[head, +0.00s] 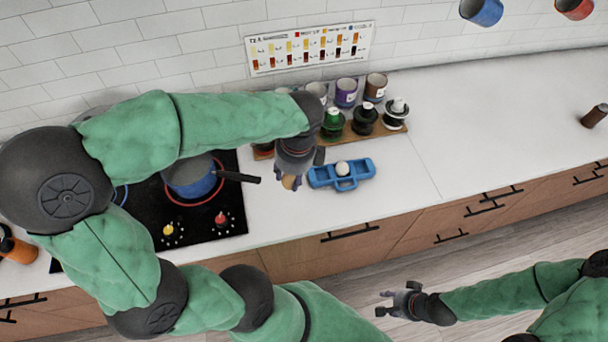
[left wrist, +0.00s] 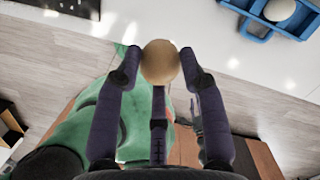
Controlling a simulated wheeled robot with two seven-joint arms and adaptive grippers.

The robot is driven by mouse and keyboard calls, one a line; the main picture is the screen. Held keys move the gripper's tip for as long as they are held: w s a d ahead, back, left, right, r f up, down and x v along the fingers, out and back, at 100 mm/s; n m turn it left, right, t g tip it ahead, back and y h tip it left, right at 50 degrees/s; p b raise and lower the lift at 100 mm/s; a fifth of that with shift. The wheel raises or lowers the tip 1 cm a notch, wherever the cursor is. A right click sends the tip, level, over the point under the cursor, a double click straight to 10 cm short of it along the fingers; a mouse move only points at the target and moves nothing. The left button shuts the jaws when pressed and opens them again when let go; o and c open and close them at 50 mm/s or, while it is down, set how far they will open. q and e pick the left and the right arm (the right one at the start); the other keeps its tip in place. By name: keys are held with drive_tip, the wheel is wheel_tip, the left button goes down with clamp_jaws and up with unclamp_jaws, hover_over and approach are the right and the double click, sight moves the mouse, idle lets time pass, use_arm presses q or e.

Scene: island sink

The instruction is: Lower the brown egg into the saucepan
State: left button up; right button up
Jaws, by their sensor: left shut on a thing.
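The brown egg (left wrist: 160,62) is gripped between the fingers of my left gripper (left wrist: 160,75), seen closely in the left wrist view. In the head view my left gripper (head: 291,180) is above the counter's front part, between the saucepan and the blue egg holder, with the egg (head: 289,183) just showing at its fingertips. The blue saucepan (head: 190,178) sits on a red-ringed burner, its dark handle pointing right; my arm hides part of it. My right gripper (head: 394,302) is low, in front of the counter, with its fingers apart and nothing visible between them.
The blue egg holder (head: 327,178) bears a white egg (head: 342,168). A wooden rack (head: 375,135) with several jars and cups stands behind. The black cooktop (head: 220,226) has knobs at its front. The counter (head: 490,120) to the right is mostly clear.

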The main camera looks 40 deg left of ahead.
use_arm(q)
drive_tip(key=s+a, duration=0.4)
drive_tip(key=a, duration=0.6)
drive_tip(key=s+a+p, duration=0.1)
drive_tip(key=s+a, duration=0.2)
drive_tip(key=a, duration=0.6)
drive_tip(key=s+a+r, duration=0.1)
drive_tip(key=s+a, duration=0.3)
drive_tip(key=a, duration=0.6)
drive_tip(key=shift+s+a, duration=0.35)
wheel_tip(320, 180, down, 10)
drive_tip(key=b, duration=0.5)
idle(1.2)
drive_tip(key=shift+f+b, duration=0.55)
drive_tip(key=shift+f, duration=0.3)
idle(0.8)
drive_tip(key=o, duration=0.8)
drive_tip(key=shift+c, duration=0.2)
drive_tip(key=shift+r, duration=0.1)
